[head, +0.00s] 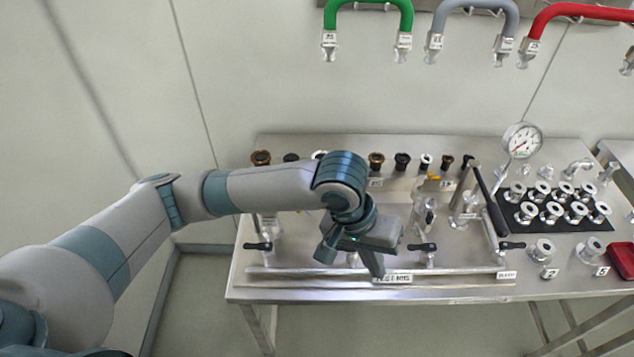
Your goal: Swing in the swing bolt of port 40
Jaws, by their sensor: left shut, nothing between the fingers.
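My left gripper (374,268) is shut and empty. It points down over the front middle of the steel table (460,291), just above the front rail. My left arm and wrist hide part of the fittings behind it. Metal port fittings with black levers stand along the front, one right of the gripper (425,247), one at the left (258,246) and one farther right (512,245). The port number labels are too small to read, so I cannot tell which is port 40 or how its swing bolt stands. My right gripper is not in view.
A row of black and brown knobs (402,161) lines the back. A pressure gauge (522,139) and a long black handle (486,199) rise at the right. Flanged parts stand on a black mat (512,213); a red tray (622,259) sits at the right. Coloured hoses (369,3) hang above.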

